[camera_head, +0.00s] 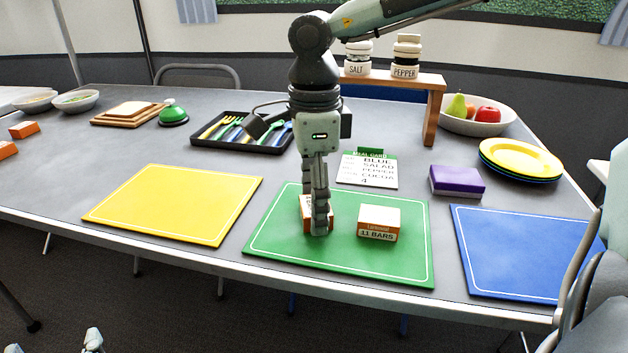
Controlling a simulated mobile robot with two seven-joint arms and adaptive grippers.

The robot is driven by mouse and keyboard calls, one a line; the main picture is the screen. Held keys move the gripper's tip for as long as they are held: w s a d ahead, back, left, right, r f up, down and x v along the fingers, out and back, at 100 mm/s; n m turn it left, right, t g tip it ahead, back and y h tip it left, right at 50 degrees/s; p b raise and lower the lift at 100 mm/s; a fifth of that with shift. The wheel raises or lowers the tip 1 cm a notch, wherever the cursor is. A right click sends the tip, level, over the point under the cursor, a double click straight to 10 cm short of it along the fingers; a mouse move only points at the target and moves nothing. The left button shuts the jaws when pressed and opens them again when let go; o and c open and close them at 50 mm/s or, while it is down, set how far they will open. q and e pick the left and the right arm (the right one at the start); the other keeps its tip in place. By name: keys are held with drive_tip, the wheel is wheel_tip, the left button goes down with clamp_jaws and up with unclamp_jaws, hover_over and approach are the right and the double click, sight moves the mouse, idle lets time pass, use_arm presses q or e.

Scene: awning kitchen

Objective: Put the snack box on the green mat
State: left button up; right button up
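The green mat (275,251) lies at the table's front middle. One orange-and-white snack box (378,224), its label reading "11 BARS", rests on the mat's right half. My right gripper (318,214) points straight down over the mat's middle, with its fingers around a second orange-and-white box (305,213). One finger covers much of that box's near side, so its label is hidden. That box is at or just above the mat; I cannot tell which. The tips of my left gripper (92,341) show at the bottom left, away from the table.
A yellow mat (172,203) lies left and a blue mat (520,255) right. Behind are a cutlery tray (270,146), a menu card (368,170), a purple box (457,181), plates (520,160), a fruit bowl (478,125) and a wooden shelf (436,112). Orange boxes (24,129) lie far left.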

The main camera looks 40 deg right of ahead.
use_arm(q)
drive_tip(key=s+a+f+g+y+p, duration=0.1)
drive_tip(key=a+f+g+y, duration=0.1)
drive_tip(key=a+f+g, duration=0.2)
wheel_tip(320, 180, down, 3)
drive_tip(key=shift+s+a+f+n+p, duration=0.2)
drive_tip(key=shift+s+a+n+p, duration=0.1)
drive_tip(key=shift+s+a, duration=0.15)
use_arm(e)
wheel_tip(320, 180, up, 12)
